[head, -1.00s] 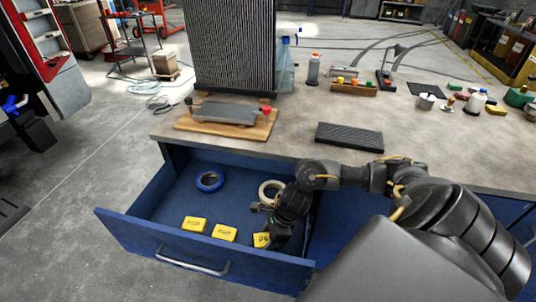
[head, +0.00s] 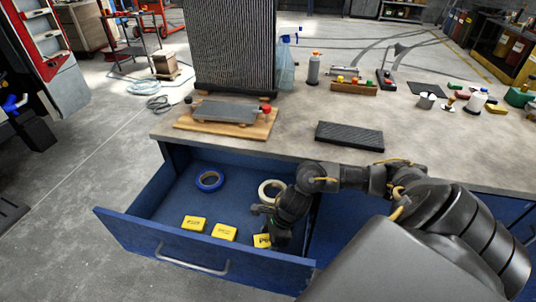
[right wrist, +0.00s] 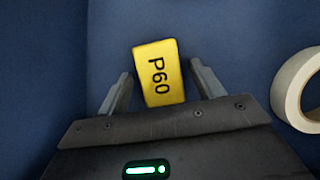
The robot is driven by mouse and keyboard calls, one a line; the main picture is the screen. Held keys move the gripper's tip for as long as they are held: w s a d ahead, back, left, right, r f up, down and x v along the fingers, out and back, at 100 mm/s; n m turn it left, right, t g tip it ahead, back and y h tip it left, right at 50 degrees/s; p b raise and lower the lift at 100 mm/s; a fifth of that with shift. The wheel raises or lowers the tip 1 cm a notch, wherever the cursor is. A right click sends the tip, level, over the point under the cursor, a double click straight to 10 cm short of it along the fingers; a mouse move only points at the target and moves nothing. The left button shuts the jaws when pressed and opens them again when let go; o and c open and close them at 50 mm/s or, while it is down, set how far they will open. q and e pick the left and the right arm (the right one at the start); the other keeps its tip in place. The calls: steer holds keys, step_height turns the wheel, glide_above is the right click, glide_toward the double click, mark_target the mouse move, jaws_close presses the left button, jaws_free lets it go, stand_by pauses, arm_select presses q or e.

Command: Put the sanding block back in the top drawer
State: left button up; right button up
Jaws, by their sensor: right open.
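A yellow block marked P60 lies in the open blue top drawer (head: 163,236); it shows in the right wrist view (right wrist: 160,72) and, partly hidden by my gripper, in the head view (head: 261,241). My right gripper (head: 277,236) is down in the drawer, open. In the right wrist view its fingers (right wrist: 160,85) stand on either side of the block's near part, with gaps visible. Two more yellow blocks, one on the left (head: 194,223) and one in the middle (head: 225,232), lie near the drawer front. My left gripper is not in view.
A blue tape roll (head: 209,181) and a cream tape roll (head: 271,190) lie in the drawer. The cream roll is close to the right of my gripper in the wrist view. On the bench (head: 290,145) above are a black ribbed pad (head: 349,136) and a wooden board (head: 262,131).

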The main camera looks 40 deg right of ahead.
steer(key=shift+r, duration=0.3)
steer(key=v, duration=1.1)
steer(key=shift+d+r, duration=0.15)
steer(key=shift+r, duration=0.2)
